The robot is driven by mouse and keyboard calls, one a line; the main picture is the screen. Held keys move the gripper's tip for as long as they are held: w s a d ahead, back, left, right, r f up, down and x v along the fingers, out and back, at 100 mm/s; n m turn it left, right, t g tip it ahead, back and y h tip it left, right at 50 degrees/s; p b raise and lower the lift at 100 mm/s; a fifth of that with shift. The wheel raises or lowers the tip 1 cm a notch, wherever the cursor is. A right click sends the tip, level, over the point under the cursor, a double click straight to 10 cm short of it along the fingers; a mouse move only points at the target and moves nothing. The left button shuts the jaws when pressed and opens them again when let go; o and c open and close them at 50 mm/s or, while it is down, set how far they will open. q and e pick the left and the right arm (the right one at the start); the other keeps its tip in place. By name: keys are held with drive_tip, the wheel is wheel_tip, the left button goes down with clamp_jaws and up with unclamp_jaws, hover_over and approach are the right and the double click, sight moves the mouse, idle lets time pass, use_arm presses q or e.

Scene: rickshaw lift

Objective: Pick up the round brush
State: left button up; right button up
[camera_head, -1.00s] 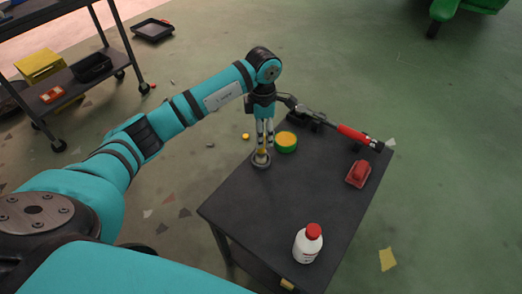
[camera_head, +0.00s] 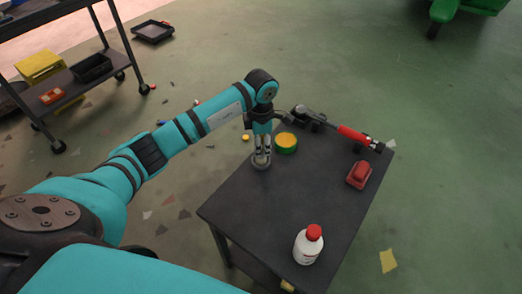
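The round brush (camera_head: 259,167) is a small grey disc standing near the left edge of the dark table (camera_head: 282,192). Its yellow upper part, visible earlier, is now mostly hidden by the fingers. My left gripper (camera_head: 262,157) points straight down over the brush, with its fingers around or beside the upper part. I cannot tell whether they are closed on it. The brush still appears to rest on the table. My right gripper is not in view.
A green and yellow round item (camera_head: 286,143) stands close right of the gripper. A red-handled tool (camera_head: 345,132) lies at the table's back edge. A red block (camera_head: 359,175) and a white bottle (camera_head: 308,244) are farther off. The table's middle is clear.

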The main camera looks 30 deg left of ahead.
use_arm(q)
clamp_jaws()
